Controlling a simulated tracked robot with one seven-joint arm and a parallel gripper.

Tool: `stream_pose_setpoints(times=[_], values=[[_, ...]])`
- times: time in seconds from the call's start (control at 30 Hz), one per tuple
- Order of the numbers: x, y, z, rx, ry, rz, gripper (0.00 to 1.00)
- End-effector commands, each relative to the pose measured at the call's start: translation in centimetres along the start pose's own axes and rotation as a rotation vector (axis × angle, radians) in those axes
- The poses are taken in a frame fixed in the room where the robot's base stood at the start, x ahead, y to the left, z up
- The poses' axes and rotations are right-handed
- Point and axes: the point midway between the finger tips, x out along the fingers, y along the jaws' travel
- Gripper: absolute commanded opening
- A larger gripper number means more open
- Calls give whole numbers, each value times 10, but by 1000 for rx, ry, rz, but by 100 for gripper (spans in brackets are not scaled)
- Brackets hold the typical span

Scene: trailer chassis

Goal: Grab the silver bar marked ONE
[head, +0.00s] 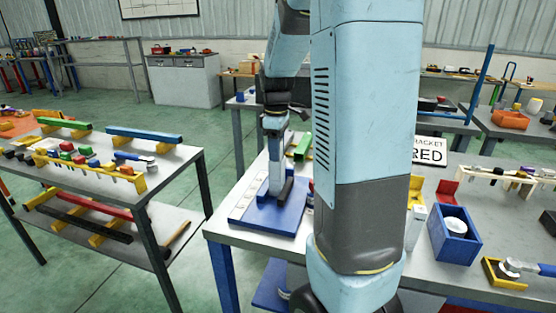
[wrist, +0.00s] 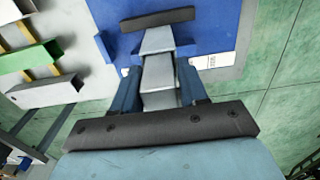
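A silver bar (head: 275,176) stands upright on a blue board (head: 245,209) at the near left of the grey table. My gripper (head: 274,140) is above it, pointing down. In the wrist view the silver bar (wrist: 160,78) runs between the two blue fingers of my gripper (wrist: 161,85). The fingers lie close along both sides of it. I cannot tell whether they press on it. No marking ONE is readable on the bar.
A dark bar (head: 286,191) is beside the silver bar on the board, and a green bar (head: 302,147) is behind. A blue box (head: 453,238) is at the right. A rack table (head: 175,158) with coloured bars stands left, across a clear floor gap.

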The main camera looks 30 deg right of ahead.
Motion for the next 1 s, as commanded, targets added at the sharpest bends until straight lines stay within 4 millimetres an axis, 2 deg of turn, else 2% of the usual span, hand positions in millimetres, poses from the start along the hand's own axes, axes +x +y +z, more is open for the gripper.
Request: stream_pose_setpoints(times=[0.07,0.4,0.73,0.87,1.0], values=[[0,0,0,0,0,0,35],[0,0,0,0,0,0,2],[-7,0,-1,0,1,1,2],[-24,0,-1,0,3,3,2],[-51,0,-1,-1,2,3,2]])
